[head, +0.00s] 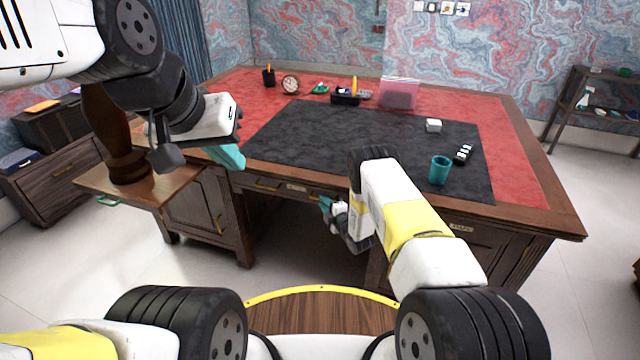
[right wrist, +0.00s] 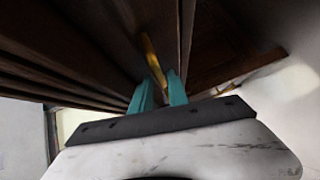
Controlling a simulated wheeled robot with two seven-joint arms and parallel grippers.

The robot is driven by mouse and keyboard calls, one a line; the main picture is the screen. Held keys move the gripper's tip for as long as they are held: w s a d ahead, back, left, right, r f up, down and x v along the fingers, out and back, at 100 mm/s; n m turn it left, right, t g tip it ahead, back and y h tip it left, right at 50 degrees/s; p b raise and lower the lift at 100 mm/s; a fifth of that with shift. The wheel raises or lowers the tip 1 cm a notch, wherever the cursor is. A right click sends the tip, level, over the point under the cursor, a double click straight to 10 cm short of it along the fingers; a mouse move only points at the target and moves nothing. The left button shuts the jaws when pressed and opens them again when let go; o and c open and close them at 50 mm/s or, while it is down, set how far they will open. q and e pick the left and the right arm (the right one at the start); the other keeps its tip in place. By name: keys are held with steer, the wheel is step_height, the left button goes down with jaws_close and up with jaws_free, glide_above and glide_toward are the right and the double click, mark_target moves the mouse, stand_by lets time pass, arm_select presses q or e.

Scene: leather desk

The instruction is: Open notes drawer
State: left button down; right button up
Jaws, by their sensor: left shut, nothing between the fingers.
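The wooden desk (head: 560,212) has a row of drawer fronts under its top. One front in the middle has a gold handle (head: 268,186) and a small label (head: 297,187); another label (head: 460,227) is at the right. I cannot read either label. My right gripper (head: 325,204) is at the desk front below the top. In the right wrist view, its teal fingers (right wrist: 158,92) are apart, with a gold bar handle (right wrist: 153,60) between and just beyond the tips. My left gripper (head: 228,157) is shut and empty above the desk's left edge.
A teal cup (head: 440,170), a black block with white pieces (head: 463,154) and a white cube (head: 434,125) are on the dark mat (head: 300,140). A clock (head: 290,84) and a pink box (head: 398,94) stand behind. A wooden side board (head: 170,192) juts out left.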

steer(key=shift+x, duration=1.45)
jaws_close()
stand_by(0.3)
